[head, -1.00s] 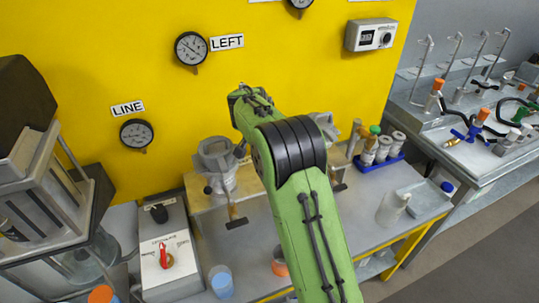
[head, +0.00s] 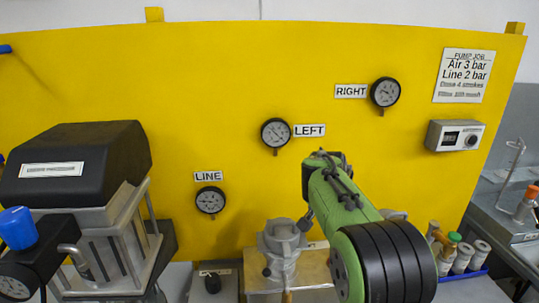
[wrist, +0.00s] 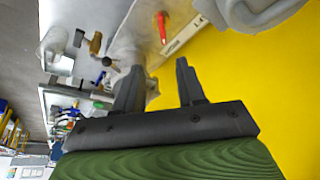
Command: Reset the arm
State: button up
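My green arm (head: 345,212) reaches up in front of the yellow panel in the head view, hiding part of the bench behind it. My gripper shows in the wrist view (wrist: 158,88). Its two dark fingers stand apart with nothing between them. The yellow panel and bench items lie beyond the fingers. In the head view my gripper itself cannot be made out clearly beyond the arm.
The yellow panel (head: 120,80) carries LINE (head: 210,201), LEFT (head: 275,133) and RIGHT (head: 385,92) gauges. A black-topped machine (head: 75,165) stands at left. A grey clamp-like device (head: 283,240) is left of my arm. Bottles in a blue rack (head: 463,257) stand at right.

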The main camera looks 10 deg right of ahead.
jog(key=s+a+r+n+t+y, duration=0.1)
jog(key=s+a+r+n, duration=0.15)
jog(key=s, duration=0.95)
jog(key=s+a+r+n+t+y, duration=0.1)
jog(key=s+a+r+n, duration=0.2)
jog(key=s, duration=0.9)
jog(key=s+a+f+n+y, duration=0.1)
jog(key=s+f+n, duration=0.2)
jog(key=s, duration=0.5)
jog(key=shift+s+f, duration=0.3)
jog(key=shift+f, duration=0.5)
